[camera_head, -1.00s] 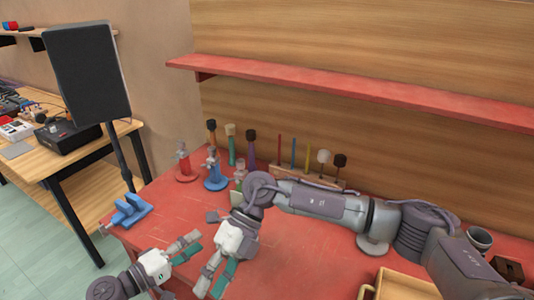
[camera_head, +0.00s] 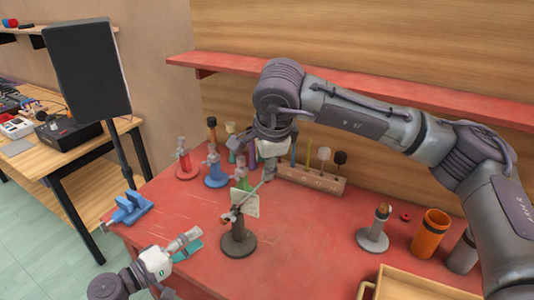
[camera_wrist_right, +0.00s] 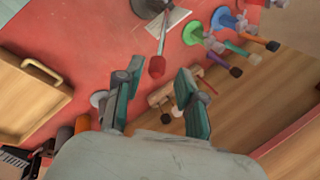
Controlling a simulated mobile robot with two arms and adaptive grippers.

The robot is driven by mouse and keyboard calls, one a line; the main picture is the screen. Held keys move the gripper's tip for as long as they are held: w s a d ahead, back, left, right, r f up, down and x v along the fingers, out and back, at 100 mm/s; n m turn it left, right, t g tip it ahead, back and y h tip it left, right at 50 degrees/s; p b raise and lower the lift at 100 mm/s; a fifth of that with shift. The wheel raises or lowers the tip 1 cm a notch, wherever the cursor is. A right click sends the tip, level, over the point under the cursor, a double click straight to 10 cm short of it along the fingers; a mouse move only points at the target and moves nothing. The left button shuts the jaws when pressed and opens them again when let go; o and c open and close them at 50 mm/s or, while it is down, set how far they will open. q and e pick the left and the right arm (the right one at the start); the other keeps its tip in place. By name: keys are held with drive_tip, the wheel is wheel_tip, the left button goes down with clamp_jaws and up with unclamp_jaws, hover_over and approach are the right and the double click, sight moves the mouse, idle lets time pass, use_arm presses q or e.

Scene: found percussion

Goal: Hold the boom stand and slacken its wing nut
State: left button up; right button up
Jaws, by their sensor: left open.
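The dark boom stand (camera_head: 238,243) stands upright on the red bench with a slanted boom rod. My right gripper (camera_head: 268,173) is above and behind the stand, near the boom's upper end. In the right wrist view, its fingers (camera_wrist_right: 157,97) are apart and empty, with the boom's red tip (camera_wrist_right: 156,67) beyond them.
A pale card (camera_head: 245,203) is beside the boom. Red (camera_head: 186,171), blue and green small stands and a wooden rack (camera_head: 310,180) are behind. A blue vise (camera_head: 129,209) is at the left edge. An orange cup (camera_head: 430,233) and wooden tray (camera_head: 400,285) are at right.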

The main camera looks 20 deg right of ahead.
sight(261, 183)
drive_tip(key=x, duration=0.9)
drive_tip(key=shift+w+f, duration=0.1)
drive_tip(key=shift+f, duration=0.15)
clamp_jaws()
drive_tip(key=shift+r, duration=0.1)
idle(0.8)
